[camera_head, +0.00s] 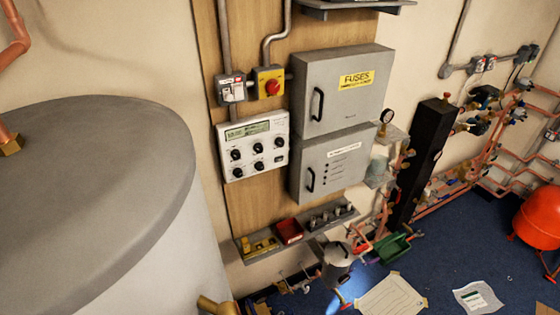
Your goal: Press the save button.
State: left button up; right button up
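A white control panel (253,146) is mounted on the wooden backboard, left of the grey cabinets. It has a small greenish display (246,131) at its top and several black round knobs below it. Small pale marks or buttons show near its right side, but they are too small to read. I cannot tell which one is the save button. Neither my left nor my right gripper is in view.
A large grey cylindrical tank (95,200) fills the left side. A fuse cabinet (341,90) and a lower grey box (333,163) adjoin the panel. A red button on a yellow box (270,83) sits above it. A shelf (330,216) runs below.

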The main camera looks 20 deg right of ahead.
grip_shut()
dwell(1.2)
